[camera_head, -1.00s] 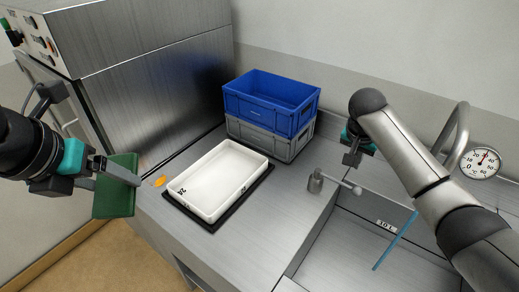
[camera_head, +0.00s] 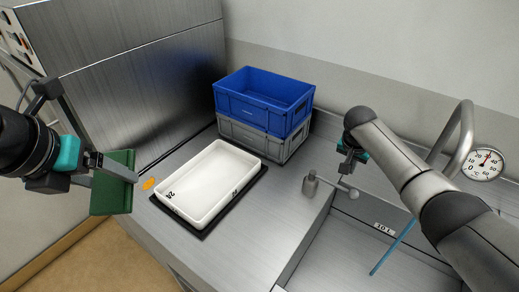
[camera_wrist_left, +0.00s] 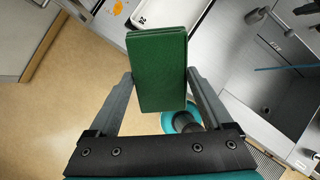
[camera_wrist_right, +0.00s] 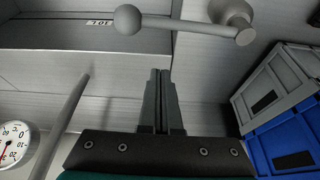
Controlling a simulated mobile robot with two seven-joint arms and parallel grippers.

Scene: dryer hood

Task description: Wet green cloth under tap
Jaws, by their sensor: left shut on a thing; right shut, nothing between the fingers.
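The green cloth (camera_head: 110,200) is a flat folded block in my left gripper (camera_head: 112,172), which is shut on it. It hangs over the floor, left of the counter edge. In the left wrist view the cloth (camera_wrist_left: 160,75) sits between both fingers. The tap's curved grey spout (camera_head: 462,125) rises at the right, partly behind my right arm. A grey lever (camera_head: 330,183) with a ball knob (camera_wrist_right: 127,19) stands at the sink's back left corner. My right gripper (camera_head: 347,165) is shut and empty close to the lever, apart from the knob in its wrist view (camera_wrist_right: 161,85).
A white tray (camera_head: 172,203) on a black mat, and a blue crate (camera_head: 255,108) on a grey crate (camera_head: 250,137), occupy the counter. A dial thermometer (camera_head: 484,163) is far right.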

